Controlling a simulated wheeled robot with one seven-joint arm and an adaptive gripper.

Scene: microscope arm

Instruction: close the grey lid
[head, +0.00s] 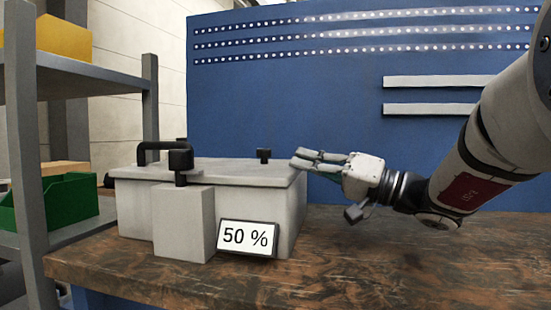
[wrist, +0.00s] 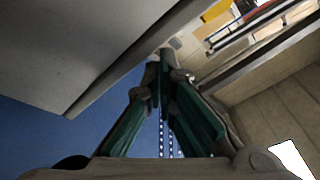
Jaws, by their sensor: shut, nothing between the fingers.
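A pale grey box with a flat grey lid (head: 225,172) stands on the workbench in the head view. The lid lies about level on top; I cannot tell whether a gap is left under it. My gripper (head: 298,158) is at the box's upper right edge, fingers pointing left, close to the lid's corner; contact is unclear. In the wrist view my gripper's fingers (wrist: 163,56) are together and empty. A large grey surface (wrist: 70,50), the box or its lid, fills the upper left there, beside the fingers.
Shelving with a green bin (head: 68,204) stands left. The wooden bench (head: 400,260) is clear at right.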

